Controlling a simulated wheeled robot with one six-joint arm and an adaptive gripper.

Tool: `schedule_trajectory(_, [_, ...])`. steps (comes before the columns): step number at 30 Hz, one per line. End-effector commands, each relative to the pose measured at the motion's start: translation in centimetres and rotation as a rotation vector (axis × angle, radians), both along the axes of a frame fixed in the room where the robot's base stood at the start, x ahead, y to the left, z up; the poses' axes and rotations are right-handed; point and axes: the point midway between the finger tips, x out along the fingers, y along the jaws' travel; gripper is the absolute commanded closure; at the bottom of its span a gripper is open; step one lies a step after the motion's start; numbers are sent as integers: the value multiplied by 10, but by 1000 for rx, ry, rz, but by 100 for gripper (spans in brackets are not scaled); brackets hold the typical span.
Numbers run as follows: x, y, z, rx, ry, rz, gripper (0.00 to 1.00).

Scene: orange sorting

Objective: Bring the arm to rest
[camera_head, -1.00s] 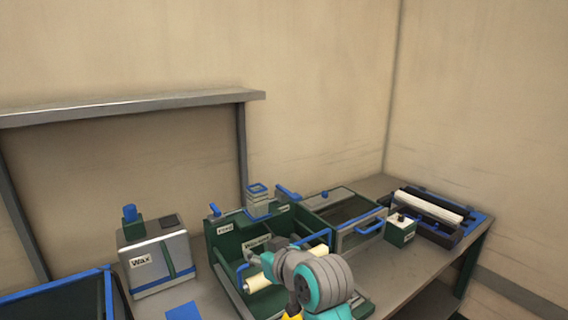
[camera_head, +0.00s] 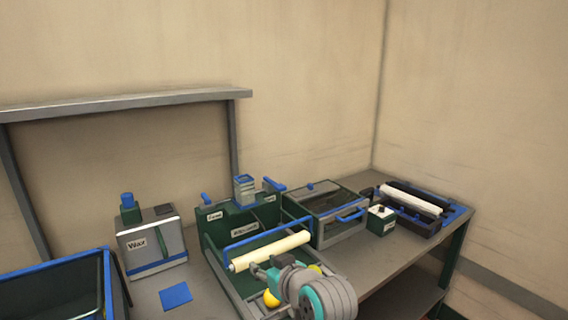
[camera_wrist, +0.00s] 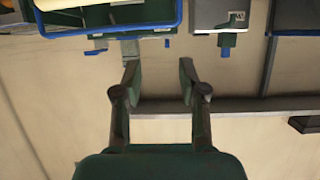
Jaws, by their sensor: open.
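My arm (camera_head: 318,290) shows at the bottom middle of the head view, in front of the green machine with a cream roller (camera_head: 272,250). Its gripper end cannot be made out clearly there. In the wrist view my gripper (camera_wrist: 158,75) is open, with two dark fingers spread apart and nothing between them. Behind the fingers is bare wall. A yellow round thing (camera_head: 271,298) shows beside my arm, and part of another yellow thing shows behind it; the arm hides some of the machine's front.
The grey bench (camera_head: 385,262) also holds a Wax box (camera_head: 152,246), a blue pad (camera_head: 175,294), a lidded glass case (camera_head: 325,208), a small box (camera_head: 381,220) and a dark tray with rollers (camera_head: 455,212). A blue-rimmed bin (camera_head: 50,275) stands at left. A shelf (camera_head: 120,105) is above.

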Motion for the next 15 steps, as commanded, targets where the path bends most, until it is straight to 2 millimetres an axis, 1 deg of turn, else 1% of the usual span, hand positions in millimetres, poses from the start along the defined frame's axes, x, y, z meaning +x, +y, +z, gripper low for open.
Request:
schedule_trajectory(1, [-2,-3,-8,1,2,-7,58])
schedule_trajectory(8, [-16,-20,-46,17,6,-48,58])
schedule_trajectory(11, [-26,-31,-69,25,7,-75,58])
schedule_trajectory(14, [-42,-46,-99,34,9,-111,58])
schedule_trajectory(15, [-50,-52,-111,38,9,-127,58])
